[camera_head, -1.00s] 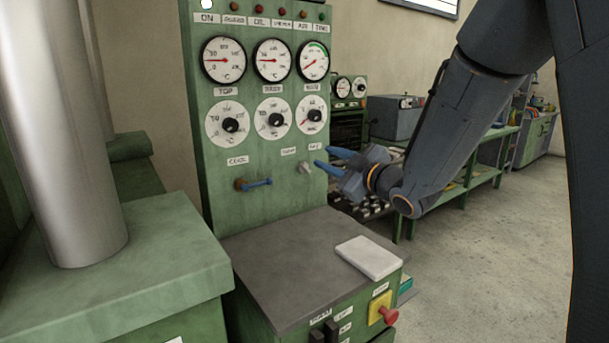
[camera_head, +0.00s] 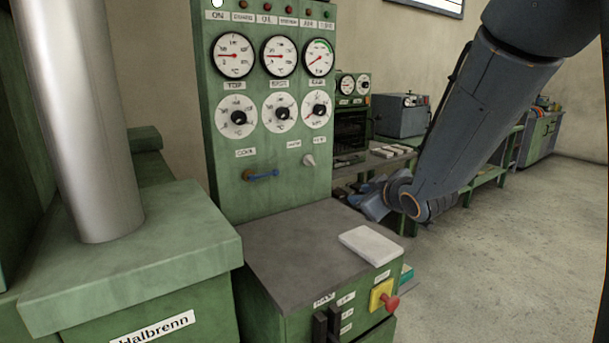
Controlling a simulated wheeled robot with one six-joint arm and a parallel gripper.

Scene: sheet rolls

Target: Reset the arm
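My arm (camera_head: 480,130) comes down from the top right and bends at a joint near the right of the green control panel. My gripper (camera_head: 372,203) is at its lower end, just beyond the right edge of the grey desk top. It is turned away from me and partly hidden by the wrist. Its fingertips are too hidden to show whether they are open or shut. I see nothing held in it.
A white pad (camera_head: 371,246) lies on the grey desk top (camera_head: 290,255). A red button (camera_head: 391,303) juts out in front. A metal column (camera_head: 75,120) stands left. Floor at right is clear.

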